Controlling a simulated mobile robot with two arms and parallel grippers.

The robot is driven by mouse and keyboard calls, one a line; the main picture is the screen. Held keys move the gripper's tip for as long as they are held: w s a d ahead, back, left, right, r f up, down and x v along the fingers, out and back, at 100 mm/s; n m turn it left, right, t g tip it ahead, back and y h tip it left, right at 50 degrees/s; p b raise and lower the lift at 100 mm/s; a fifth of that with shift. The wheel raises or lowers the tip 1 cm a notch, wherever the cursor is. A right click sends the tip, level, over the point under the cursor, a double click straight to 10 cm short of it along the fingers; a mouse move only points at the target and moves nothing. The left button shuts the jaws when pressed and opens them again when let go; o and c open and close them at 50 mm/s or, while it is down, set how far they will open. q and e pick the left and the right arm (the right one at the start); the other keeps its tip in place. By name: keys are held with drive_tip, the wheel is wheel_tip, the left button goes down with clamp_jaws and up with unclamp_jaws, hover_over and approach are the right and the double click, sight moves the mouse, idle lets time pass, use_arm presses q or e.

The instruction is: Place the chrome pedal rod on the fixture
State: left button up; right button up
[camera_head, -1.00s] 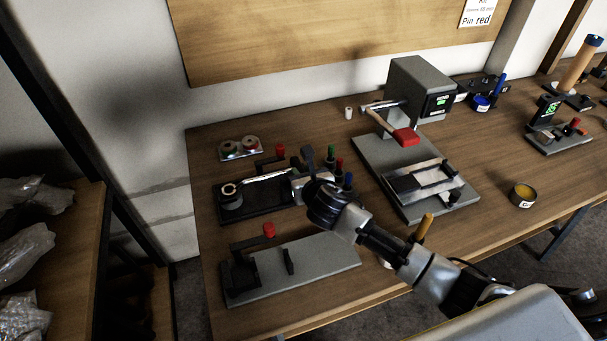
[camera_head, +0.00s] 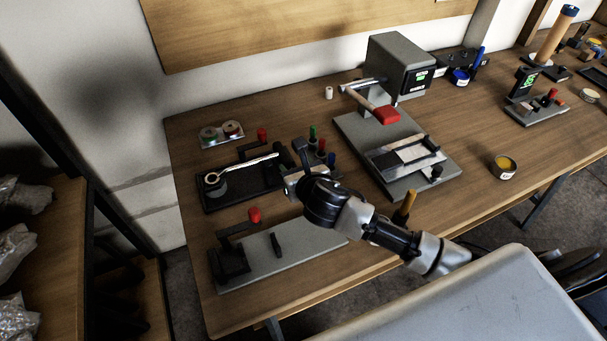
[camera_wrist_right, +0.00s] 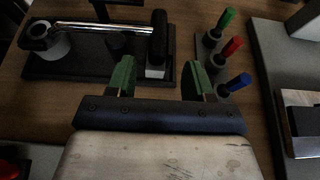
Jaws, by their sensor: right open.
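The chrome pedal rod (camera_head: 248,166) lies across a black fixture plate (camera_head: 222,202), its ring end at a round post on the left. The right wrist view shows the rod (camera_wrist_right: 82,30) meeting a black pedal piece (camera_wrist_right: 157,38) on its right. My right gripper (camera_wrist_right: 160,80) is open, its green-padded fingers apart on the near side of the pedal piece; nothing is clearly gripped. In the head view my right gripper (camera_head: 290,182) is over the plate's right end, and my wrist hides part of that area. My left gripper is not in view.
A grey fixture (camera_head: 290,252) with a red-knobbed clamp (camera_head: 254,215) stands in front. Green, red and blue-handled tools (camera_wrist_right: 222,50) stand close to the right. A grey press (camera_head: 400,68) and its base plate stand further right. A tray of round parts (camera_head: 221,134) lies behind.

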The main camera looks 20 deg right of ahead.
drive_tip(key=v, duration=0.6)
drive_tip(key=shift+r, duration=0.25)
drive_tip(key=shift+w, duration=0.1)
